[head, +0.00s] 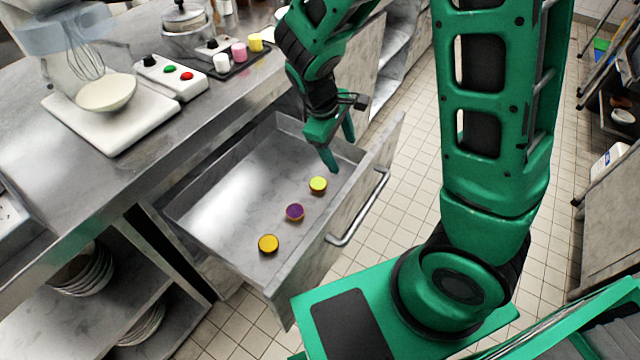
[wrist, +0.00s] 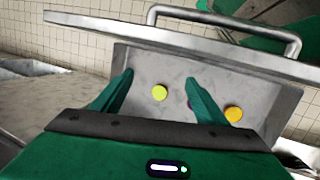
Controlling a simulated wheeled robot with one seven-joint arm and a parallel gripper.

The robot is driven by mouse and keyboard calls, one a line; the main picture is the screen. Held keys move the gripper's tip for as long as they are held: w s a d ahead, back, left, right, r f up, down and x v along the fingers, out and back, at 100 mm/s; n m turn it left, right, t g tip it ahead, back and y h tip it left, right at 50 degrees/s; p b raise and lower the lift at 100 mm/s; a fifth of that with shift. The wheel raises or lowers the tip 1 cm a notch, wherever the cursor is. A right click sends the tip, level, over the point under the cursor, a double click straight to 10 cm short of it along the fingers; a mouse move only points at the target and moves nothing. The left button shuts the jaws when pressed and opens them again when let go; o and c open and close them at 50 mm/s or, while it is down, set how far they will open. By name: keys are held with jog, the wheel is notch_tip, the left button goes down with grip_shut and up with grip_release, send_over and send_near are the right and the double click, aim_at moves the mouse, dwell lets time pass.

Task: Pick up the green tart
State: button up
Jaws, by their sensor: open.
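The green tart (head: 318,184), yellow-green on top, lies in the open metal drawer (head: 225,205), nearest my gripper of the tarts there. It also shows in the wrist view (wrist: 159,92), between my two fingers and beyond them. My gripper (head: 342,152) is open and empty, pointing down above the far right part of the drawer; it also shows in the wrist view (wrist: 158,82). A purple tart (head: 295,212) and an orange tart (head: 268,243) lie in a row towards the drawer's near end. In the wrist view my right finger partly hides the purple tart.
The drawer front with its bar handle (head: 358,208) rises to the right of the tarts. The left part of the drawer floor is bare.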

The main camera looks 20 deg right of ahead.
jog(key=w+a+f+n+t+h, duration=0.1)
jog(key=a+f+n+h, duration=0.15)
jog(key=f+n, duration=0.2)
jog(key=w+a+f+n+h, duration=0.1)
jog(key=a+f+n, duration=0.2)
jog(key=f, duration=0.3)
jog(key=n+t+h, duration=0.3)
jog(key=n+t, duration=0.2)
jog(key=n, duration=0.3)
send_near(317, 183)
jog(key=shift+s+a+r, duration=0.2)
jog(key=shift+s+r, duration=0.2)
jog(key=shift+s, duration=0.1)
jog(key=shift+s+a+r, duration=0.15)
jog(key=shift+s+r, duration=0.3)
jog(key=shift+s, duration=0.05)
jog(key=shift+w+a+f+n+t, duration=0.15)
jog(key=shift+a+f+n+t, duration=0.2)
jog(key=shift+n, duration=0.5)
jog(key=shift+w+f, duration=0.1)
jog(key=shift+f, duration=0.1)
jog(key=x, duration=0.5)
jog(key=shift+x, duration=2.8)
jog(key=shift+r, duration=0.1)
jog(key=c, duration=0.8)
